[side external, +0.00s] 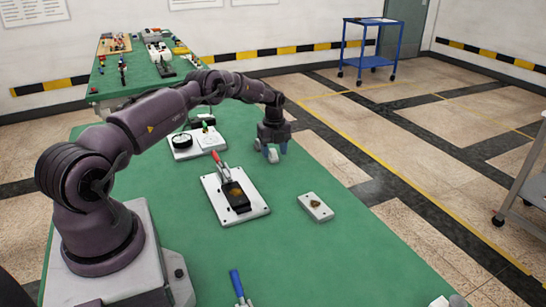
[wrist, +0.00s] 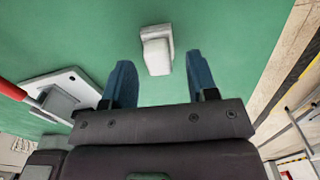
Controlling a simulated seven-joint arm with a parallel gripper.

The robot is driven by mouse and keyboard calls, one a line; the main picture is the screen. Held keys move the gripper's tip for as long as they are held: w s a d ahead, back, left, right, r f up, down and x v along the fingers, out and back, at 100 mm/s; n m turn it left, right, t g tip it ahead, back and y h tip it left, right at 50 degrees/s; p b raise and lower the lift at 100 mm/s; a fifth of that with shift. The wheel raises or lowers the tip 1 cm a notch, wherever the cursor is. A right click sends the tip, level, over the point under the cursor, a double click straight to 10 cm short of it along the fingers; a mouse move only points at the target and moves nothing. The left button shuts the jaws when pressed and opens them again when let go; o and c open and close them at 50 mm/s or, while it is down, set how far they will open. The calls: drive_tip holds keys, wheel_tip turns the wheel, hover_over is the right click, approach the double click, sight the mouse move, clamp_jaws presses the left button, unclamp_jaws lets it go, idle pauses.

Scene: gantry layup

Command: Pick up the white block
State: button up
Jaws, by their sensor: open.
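A white block (side external: 272,156) stands on the green table at the far end of my arm. In the wrist view the white block (wrist: 157,55) shows just beyond the fingertips, roughly centred between them. My gripper (side external: 272,148) points down over the block. Its two blue fingers are apart and nothing is between them in the wrist view (wrist: 162,76). I cannot tell the exact gap between fingers and block. The gripper hides part of the block in the side view.
A white plate with a red-handled clamp (side external: 236,202) lies nearby. A small white plate with a dark mark (side external: 316,208) lies to its right. Another white board with a round dark part (side external: 185,152) sits left of the gripper. A blue-handled tool (side external: 236,285) lies in front.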

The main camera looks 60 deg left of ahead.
drive_tip(key=shift+f, duration=0.5)
clamp_jaws()
drive_tip(key=shift+r, duration=0.15)
